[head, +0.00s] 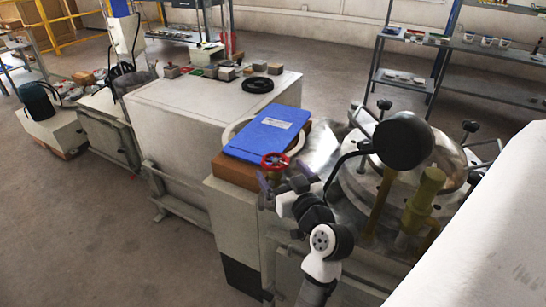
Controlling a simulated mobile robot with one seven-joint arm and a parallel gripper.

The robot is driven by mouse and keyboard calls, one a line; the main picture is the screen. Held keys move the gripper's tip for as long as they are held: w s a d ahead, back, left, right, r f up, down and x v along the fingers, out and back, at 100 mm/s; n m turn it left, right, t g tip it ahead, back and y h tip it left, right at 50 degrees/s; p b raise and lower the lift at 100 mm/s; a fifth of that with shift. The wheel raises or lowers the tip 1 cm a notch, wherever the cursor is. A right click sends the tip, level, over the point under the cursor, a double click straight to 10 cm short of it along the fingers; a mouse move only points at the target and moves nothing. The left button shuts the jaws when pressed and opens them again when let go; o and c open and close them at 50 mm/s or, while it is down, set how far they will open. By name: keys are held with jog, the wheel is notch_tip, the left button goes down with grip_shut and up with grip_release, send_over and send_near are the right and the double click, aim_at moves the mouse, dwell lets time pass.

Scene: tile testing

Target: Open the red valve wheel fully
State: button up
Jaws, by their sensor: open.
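The red valve wheel (275,160) is a small spoked wheel near the centre of the head view. It sits at the front edge of the worktop, just in front of a blue clipboard or binder. My gripper (284,177) is open just below the wheel in the picture, with one purplish fingertip to its lower left and the other to its right. I cannot tell whether the fingers touch the wheel. The valve body below the wheel is partly hidden by my gripper.
The blue binder (265,138) lies on a brown block (236,172) behind the wheel. A large round metal vessel (360,180) with black knobs stands to the right. A long white cabinet (190,110) extends to the left. Open floor (120,240) lies at the lower left.

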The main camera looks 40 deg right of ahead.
aim_at(271, 161)
jog(key=x, duration=0.6)
jog(key=shift+p, duration=0.35)
jog(key=shift+c, duration=0.5)
jog(key=c, duration=0.9)
jog(key=shift+f+y+b, duration=0.15)
jog(key=shift+y+b, duration=0.15)
jog(key=shift+b, duration=0.2)
jog(key=shift+f+n+t+y+b, duration=0.1)
jog(key=shift+n+t+y+b, duration=0.2)
jog(key=shift+n+y+b, duration=0.85)
jog(key=shift+a+r+n+y+b, duration=0.15)
jog(key=shift+n+y+b, duration=0.4)
jog(key=shift+y, duration=0.6)
jog(key=shift+a+r+n+y+b, duration=0.15)
jog(key=shift+n+y+b, duration=0.1)
jog(key=shift+n+y, duration=0.65)
